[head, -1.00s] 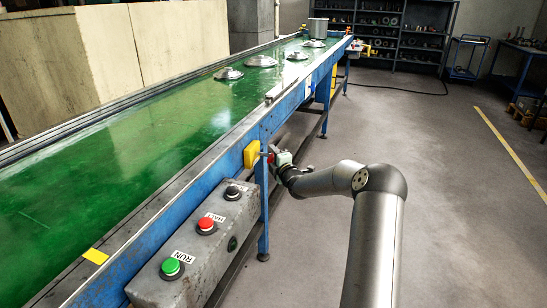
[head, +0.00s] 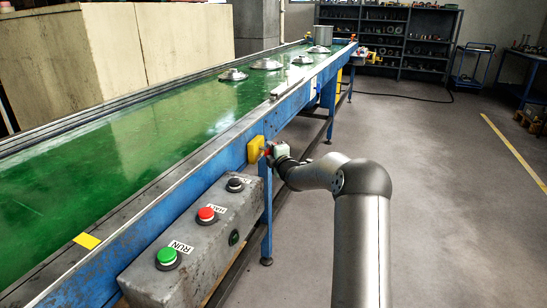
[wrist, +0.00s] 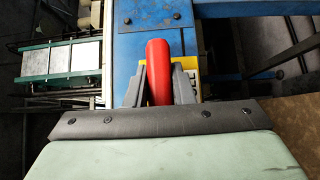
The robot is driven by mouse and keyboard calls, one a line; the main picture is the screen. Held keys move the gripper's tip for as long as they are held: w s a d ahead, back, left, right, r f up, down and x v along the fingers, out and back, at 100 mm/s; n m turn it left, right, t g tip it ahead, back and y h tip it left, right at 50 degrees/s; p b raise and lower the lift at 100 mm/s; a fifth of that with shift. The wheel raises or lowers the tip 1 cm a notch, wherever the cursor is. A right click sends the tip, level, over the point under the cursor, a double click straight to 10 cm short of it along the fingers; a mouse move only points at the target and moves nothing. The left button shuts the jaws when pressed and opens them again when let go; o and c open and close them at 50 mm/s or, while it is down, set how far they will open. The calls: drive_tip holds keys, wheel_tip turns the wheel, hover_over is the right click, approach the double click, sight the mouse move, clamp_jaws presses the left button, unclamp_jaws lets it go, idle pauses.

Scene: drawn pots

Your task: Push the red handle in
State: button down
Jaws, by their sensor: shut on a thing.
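The red handle (wrist: 158,70) shows in the wrist view, standing out in front of a yellow plate (wrist: 198,68) on the blue conveyor frame. My gripper (wrist: 158,85) has one dark finger on each side of the handle and is shut on it. In the head view my gripper (head: 271,151) is at the yellow plate (head: 255,150) on the conveyor's side. Only a small bit of red shows there; the rest of the handle is hidden.
A grey control box with a green button (head: 167,257), a red button (head: 206,214) and a black button (head: 235,184) is fixed to the conveyor's near side.

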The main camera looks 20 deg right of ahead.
drive_tip(key=shift+a, duration=0.15)
drive_tip(key=c, duration=1.2)
unclamp_jaws()
drive_tip(key=shift+w, duration=0.15)
drive_tip(key=shift+c, duration=0.2)
drive_tip(key=shift+s, duration=0.25)
drive_tip(key=s, duration=1.7)
